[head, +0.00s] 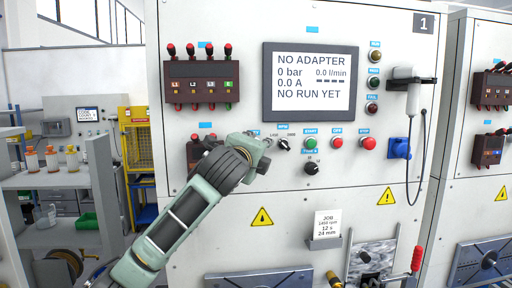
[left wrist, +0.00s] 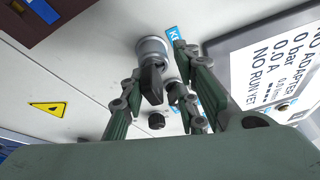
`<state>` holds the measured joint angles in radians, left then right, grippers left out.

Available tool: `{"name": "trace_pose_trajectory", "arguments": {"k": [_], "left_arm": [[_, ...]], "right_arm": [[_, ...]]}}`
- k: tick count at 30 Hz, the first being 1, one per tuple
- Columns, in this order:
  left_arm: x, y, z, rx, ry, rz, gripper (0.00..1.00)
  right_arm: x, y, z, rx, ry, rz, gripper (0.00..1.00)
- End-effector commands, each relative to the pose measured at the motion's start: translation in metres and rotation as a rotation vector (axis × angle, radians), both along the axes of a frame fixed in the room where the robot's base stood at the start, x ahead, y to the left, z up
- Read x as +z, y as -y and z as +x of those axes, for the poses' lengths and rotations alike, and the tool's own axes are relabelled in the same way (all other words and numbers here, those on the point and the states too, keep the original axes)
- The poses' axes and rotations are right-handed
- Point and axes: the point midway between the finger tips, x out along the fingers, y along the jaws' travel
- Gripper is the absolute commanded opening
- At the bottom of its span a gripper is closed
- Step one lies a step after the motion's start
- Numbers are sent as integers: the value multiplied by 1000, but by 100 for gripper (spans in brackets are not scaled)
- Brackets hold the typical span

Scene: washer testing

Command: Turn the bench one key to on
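The bench one panel (head: 330,210) stands in front of me, marked with a 1. In the left wrist view, the key switch shows as a round silver collar (left wrist: 152,48) with a dark key grip (left wrist: 152,84), beside a blue label partly reading "KE". My left gripper (head: 262,148) is at the panel, below and left of the screen, and hides the key in the head view. In the left wrist view, its fingers (left wrist: 158,92) are apart, on either side of the key grip. I cannot tell whether they touch it. My right gripper is not in view.
The screen (head: 310,82) reads "NO ADAPTER" and "NO RUN YET". A small selector (head: 284,145), a green button (head: 310,144), red buttons and a black knob (head: 312,168) sit right of my gripper. A terminal block (head: 202,83) with red plugs is above. Shelves with bottles stand left.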

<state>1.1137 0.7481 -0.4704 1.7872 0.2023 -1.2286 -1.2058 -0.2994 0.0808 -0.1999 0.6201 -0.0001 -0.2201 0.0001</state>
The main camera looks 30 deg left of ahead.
Motion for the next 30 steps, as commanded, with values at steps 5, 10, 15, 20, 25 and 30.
{"name": "trace_pose_trajectory", "arguments": {"k": [5,10,15,20,25,30], "left_arm": [[-3,0,0,0,-5,-1,29],[-3,1,-1,-1,-7,-1,29],[-2,7,-20,-3,-5,0,29],[1,16,-54,-3,-2,3,29],[3,25,-87,-2,-1,2,29],[4,31,-108,-2,-2,0,29]], "right_arm": [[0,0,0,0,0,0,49],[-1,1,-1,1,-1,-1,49],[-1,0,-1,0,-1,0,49],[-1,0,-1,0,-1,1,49],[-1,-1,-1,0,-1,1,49],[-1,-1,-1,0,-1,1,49]]}}
